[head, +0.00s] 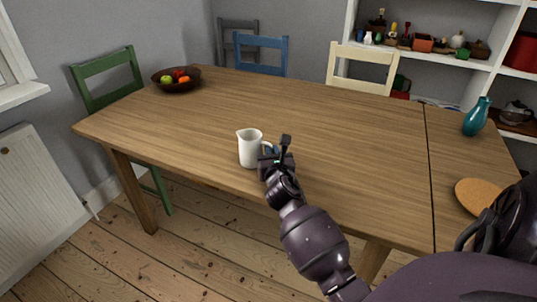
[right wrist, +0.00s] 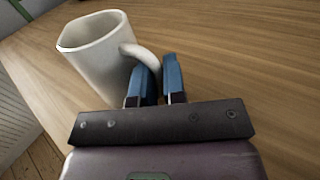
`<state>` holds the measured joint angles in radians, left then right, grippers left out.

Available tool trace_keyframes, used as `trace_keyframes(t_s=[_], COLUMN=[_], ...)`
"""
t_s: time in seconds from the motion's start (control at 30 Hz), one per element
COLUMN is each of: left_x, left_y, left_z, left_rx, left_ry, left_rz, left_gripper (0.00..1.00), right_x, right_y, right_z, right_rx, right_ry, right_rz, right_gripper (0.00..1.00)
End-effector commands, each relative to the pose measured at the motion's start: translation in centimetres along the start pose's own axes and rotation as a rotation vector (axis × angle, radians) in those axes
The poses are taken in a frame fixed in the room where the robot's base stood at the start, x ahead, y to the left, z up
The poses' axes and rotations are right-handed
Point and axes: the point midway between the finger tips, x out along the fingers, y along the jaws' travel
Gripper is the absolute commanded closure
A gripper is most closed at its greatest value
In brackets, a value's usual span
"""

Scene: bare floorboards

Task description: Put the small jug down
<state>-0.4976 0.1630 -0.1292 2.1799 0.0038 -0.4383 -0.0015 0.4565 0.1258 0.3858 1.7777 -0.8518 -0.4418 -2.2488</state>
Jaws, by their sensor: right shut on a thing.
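The small jug (head: 249,148) is white with a spout and a side handle. In the head view it is upright at the near edge of the wooden table (head: 330,130). I cannot tell whether its base touches the tabletop. In the right wrist view the jug (right wrist: 98,55) is at the upper left, with its handle reaching to my fingers. My right gripper (head: 275,152) is to the right of the jug, shut on its handle. Its blue fingers (right wrist: 157,82) show in the right wrist view. My left gripper is not in view.
A bowl of fruit (head: 177,85) stands at the far left of the table. A teal vase (head: 477,116) and a round orange-brown mat (head: 478,195) are at the right. Chairs stand along the far and left sides. The middle of the tabletop is clear.

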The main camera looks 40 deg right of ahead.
Motion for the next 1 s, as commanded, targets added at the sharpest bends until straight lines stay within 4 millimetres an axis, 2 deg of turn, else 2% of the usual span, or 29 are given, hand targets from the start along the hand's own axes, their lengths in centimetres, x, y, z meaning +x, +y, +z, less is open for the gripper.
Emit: trace_keyframes(t_s=[0.13, 0.33, 0.37, 0.4, 0.53, 0.87, 1.0], left_x=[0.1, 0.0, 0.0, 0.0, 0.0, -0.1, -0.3], left_y=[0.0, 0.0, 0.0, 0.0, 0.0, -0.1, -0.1], left_z=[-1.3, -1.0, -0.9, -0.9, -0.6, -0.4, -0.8], left_rx=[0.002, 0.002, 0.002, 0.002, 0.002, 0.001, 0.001], left_ry=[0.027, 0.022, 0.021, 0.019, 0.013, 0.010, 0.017], left_rz=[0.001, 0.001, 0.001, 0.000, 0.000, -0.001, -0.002], left_gripper=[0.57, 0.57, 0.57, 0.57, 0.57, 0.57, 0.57], right_x=[0.0, 0.0, 0.0, 0.0, 0.0, 0.0, -1.4], right_y=[0.0, 0.0, 0.0, 0.0, 0.0, 0.0, 0.0], right_z=[0.3, -0.1, -0.2, -0.1, -0.1, 0.4, 0.3], right_rx=[0.002, 0.001, 0.001, 0.002, 0.002, 0.003, 0.003], right_ry=[-0.003, -0.001, 0.000, 0.000, -0.001, -0.003, 0.000], right_rz=[0.000, 0.000, 0.000, 0.000, 0.000, 0.000, 0.000], right_gripper=[1.00, 1.00, 0.88, 0.81, 0.64, 0.64, 0.64])
